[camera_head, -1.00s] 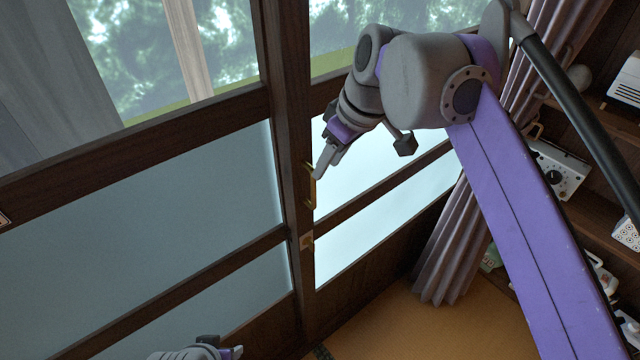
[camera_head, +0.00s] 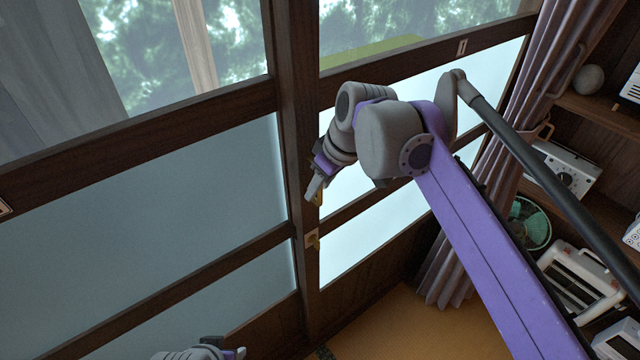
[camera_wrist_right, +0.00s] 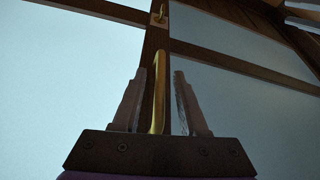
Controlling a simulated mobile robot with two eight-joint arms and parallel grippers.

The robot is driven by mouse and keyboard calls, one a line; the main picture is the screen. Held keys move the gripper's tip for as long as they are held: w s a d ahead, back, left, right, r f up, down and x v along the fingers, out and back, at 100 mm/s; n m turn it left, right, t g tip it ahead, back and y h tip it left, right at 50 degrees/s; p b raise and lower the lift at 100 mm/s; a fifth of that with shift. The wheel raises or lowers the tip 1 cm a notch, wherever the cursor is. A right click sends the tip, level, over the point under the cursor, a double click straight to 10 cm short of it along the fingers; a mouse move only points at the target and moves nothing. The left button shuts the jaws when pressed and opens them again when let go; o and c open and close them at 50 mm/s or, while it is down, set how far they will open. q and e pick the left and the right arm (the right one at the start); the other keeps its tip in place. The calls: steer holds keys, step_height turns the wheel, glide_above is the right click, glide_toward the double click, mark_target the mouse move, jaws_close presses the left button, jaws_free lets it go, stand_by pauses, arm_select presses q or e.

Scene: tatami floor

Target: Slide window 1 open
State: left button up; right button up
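A brass handle (camera_wrist_right: 157,90) stands on the dark upright, mostly hidden behind my gripper in the head view. My right gripper (camera_head: 313,192) is at the handle. In the right wrist view its fingers (camera_wrist_right: 159,103) are apart, with the handle between them and a gap visible on the right. My left gripper (camera_head: 232,353) is low at the bottom edge, mostly cut off; its opening is unclear.
A purple-grey curtain (camera_head: 450,265) hangs at the right. Shelves (camera_head: 590,105) with appliances, including a green fan (camera_head: 530,222), stand beyond it. Bare tatami (camera_head: 390,330) shows below.

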jaws_close()
stand_by(1.2)
